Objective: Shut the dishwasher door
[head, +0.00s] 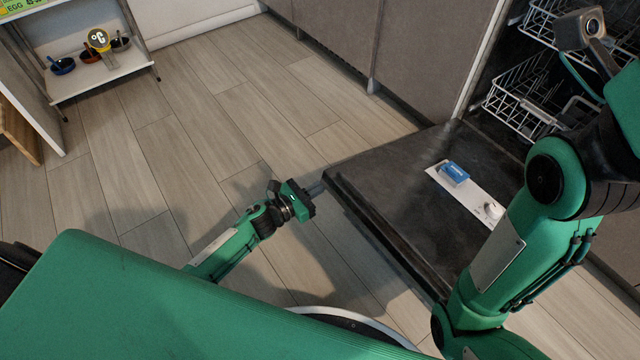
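The dishwasher door (395,190) is folded down and lies open, roughly level, its dark inner face up. A white strip with a blue dispenser lid (453,174) is set in it. The dishwasher's dark interior is at the upper right, behind the door's hinge side. My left gripper (317,188) is at the door's left outer corner, its fingertips at or very near the edge; I cannot tell whether they touch, or how far apart the fingers are.
White wire racks (525,105) stand inside the dishwasher, behind my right arm. Grey cabinet fronts (330,35) run along the back. A white shelf (100,75) with small pans is at the upper left. The wooden floor (190,110) left of the door is clear.

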